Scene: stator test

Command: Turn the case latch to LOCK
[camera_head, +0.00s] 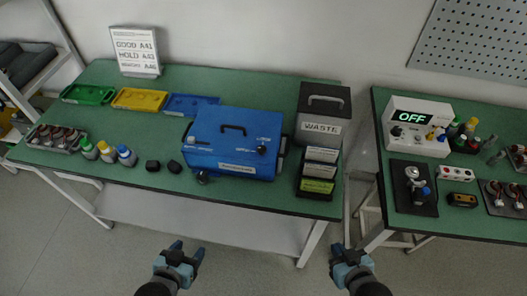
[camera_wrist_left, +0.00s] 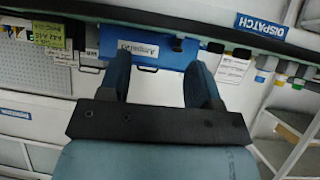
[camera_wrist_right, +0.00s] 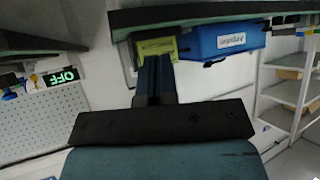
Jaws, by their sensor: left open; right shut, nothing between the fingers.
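The blue case (camera_head: 222,147) stands shut on the green table, with a black handle on its lid. A dark latch knob (camera_head: 262,149) sits at the right of the lid, beside small white lettering; its exact angle is too small to read. The case's front also shows in the left wrist view (camera_wrist_left: 150,45) and the right wrist view (camera_wrist_right: 232,40). My left gripper (camera_head: 187,250) is open and empty, in front of the table and well short of the case. My right gripper (camera_head: 345,250) is shut and empty, also in front of the table, right of the case.
A grey WASTE bin (camera_head: 323,127) and a rack of labelled cards (camera_head: 318,172) stand close to the case's right. Green, yellow and blue trays (camera_head: 138,99) lie behind left; bottles (camera_head: 107,151) stand left. A second table (camera_head: 380,105) holds a device reading OFF (camera_head: 415,117).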

